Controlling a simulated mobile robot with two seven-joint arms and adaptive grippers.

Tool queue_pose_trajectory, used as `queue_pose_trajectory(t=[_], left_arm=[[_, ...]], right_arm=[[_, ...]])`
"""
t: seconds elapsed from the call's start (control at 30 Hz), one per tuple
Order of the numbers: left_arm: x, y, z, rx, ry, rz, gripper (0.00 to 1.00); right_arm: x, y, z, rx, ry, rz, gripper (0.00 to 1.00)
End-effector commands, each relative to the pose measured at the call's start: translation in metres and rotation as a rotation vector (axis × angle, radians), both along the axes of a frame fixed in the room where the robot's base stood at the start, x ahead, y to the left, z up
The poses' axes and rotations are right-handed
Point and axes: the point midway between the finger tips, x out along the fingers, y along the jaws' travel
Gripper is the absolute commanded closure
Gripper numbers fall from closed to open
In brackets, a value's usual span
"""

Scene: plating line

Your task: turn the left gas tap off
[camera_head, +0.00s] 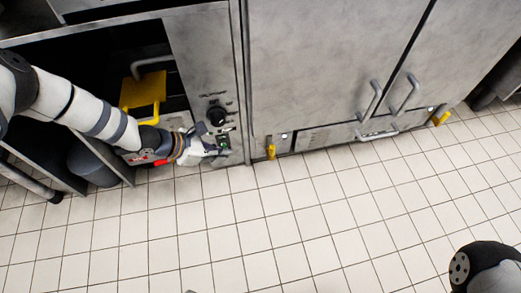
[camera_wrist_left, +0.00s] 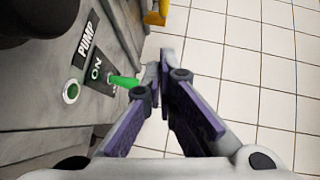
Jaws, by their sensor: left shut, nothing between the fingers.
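The left yellow gas tap (camera_head: 271,151) sticks out low on the front of the steel cabinet, right of the control panel. A yellow piece that looks like the same tap shows at the top edge of the left wrist view (camera_wrist_left: 157,14). A second yellow tap (camera_head: 441,117) is further right. My left gripper (camera_head: 216,151) is shut and empty, left of the left tap and apart from it. In the left wrist view its fingertips (camera_wrist_left: 160,72) are together beside a green lever (camera_wrist_left: 124,82); I cannot tell if they touch it. My right gripper is out of view.
A yellow handle (camera_head: 150,90) is in the open bay. Cabinet doors (camera_head: 320,60) are shut. The tiled floor (camera_head: 280,220) is clear.

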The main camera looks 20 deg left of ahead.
Motion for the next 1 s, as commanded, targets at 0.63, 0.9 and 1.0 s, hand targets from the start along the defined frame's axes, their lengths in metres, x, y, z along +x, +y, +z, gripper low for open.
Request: queue_pose_trajectory(t=[0.63, 0.9, 1.0], left_arm=[[0.038, -0.04, -0.061, -0.001, 0.006, -0.002, 1.0], [0.069, -0.069, -0.074, -0.001, 0.001, -0.001, 1.0], [0.075, -0.075, -0.073, 0.0, 0.002, -0.001, 1.0]], right_arm=[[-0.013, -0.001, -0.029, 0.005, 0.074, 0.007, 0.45], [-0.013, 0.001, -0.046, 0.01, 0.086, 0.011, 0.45], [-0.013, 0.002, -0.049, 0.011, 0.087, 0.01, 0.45]])
